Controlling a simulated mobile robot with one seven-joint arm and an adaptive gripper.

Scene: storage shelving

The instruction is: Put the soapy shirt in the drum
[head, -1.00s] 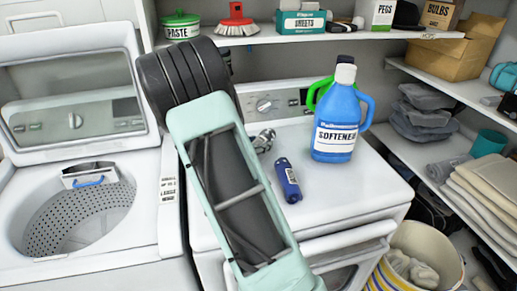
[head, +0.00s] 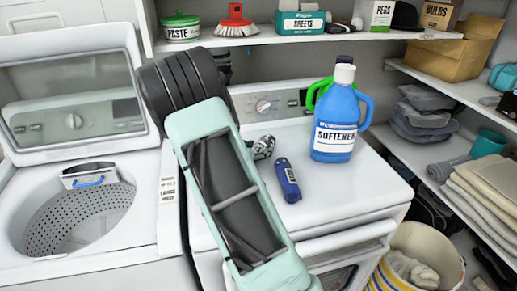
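The drum (head: 75,218) is the perforated tub of the top-loading washer at the left. Its lid is raised and the visible part of the tub looks empty. No clearly soapy shirt can be made out. A pale crumpled cloth (head: 412,270) lies in the basket at the lower right; I cannot tell whether it is the shirt. My arm crosses the middle of the view in front of the dryer. My gripper is not clearly visible. A small dark metallic piece beside the arm, above the dryer top, cannot be identified.
On the dryer (head: 345,190) stand a blue softener bottle (head: 338,120), a green-handled container behind it and a lying blue can (head: 288,180). The yellow-striped basket (head: 447,255) stands right of the dryer. A shelf (head: 330,36) runs above; side shelves (head: 445,85) hold folded cloths.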

